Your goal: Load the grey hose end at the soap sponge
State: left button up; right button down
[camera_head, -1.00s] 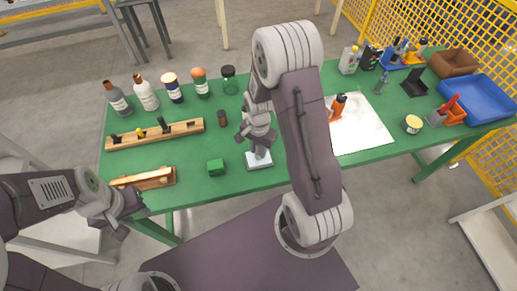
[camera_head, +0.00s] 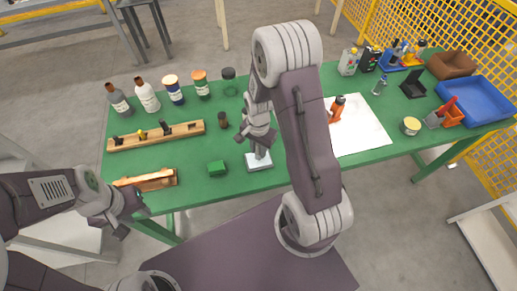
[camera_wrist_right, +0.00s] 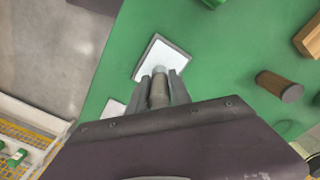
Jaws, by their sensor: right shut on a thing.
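The pale square pad in a thin grey tray, which looks like the soap sponge (camera_head: 258,165), lies near the front edge of the green table. It also shows in the right wrist view (camera_wrist_right: 151,53). My right gripper (camera_head: 260,148) points down over it. In the right wrist view it is shut on a grey cylinder, which looks like the grey hose end (camera_wrist_right: 158,88). The cylinder's tip overlaps the near part of the pad; I cannot tell whether they touch. My left gripper (camera_head: 126,219) hangs in front of the table's left corner, with nothing visible in it.
A green block (camera_head: 216,168) and a small dark brown cylinder (camera_head: 222,120) lie beside the pad. Wooden racks (camera_head: 170,137) and several bottles (camera_head: 147,97) stand at left. A white sheet (camera_head: 365,133) with an orange tool, and a blue tray (camera_head: 478,98), are at right.

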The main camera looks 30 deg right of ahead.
notch_tip(320, 180, up, 6)
jog(key=p, duration=0.4)
jog(key=shift+f+p, duration=0.1)
jog(key=shift+p, duration=0.2)
jog(key=shift+f, duration=0.1)
jog(key=shift+w+a, duration=0.2)
jog(key=a+r+n, duration=0.3)
jog(key=r+n, duration=0.3)
jog(key=n, duration=0.5)
jog(key=shift+s+a+r+n, duration=0.2)
jog(key=shift+a+n, duration=0.05)
jog(key=shift+n, duration=0.05)
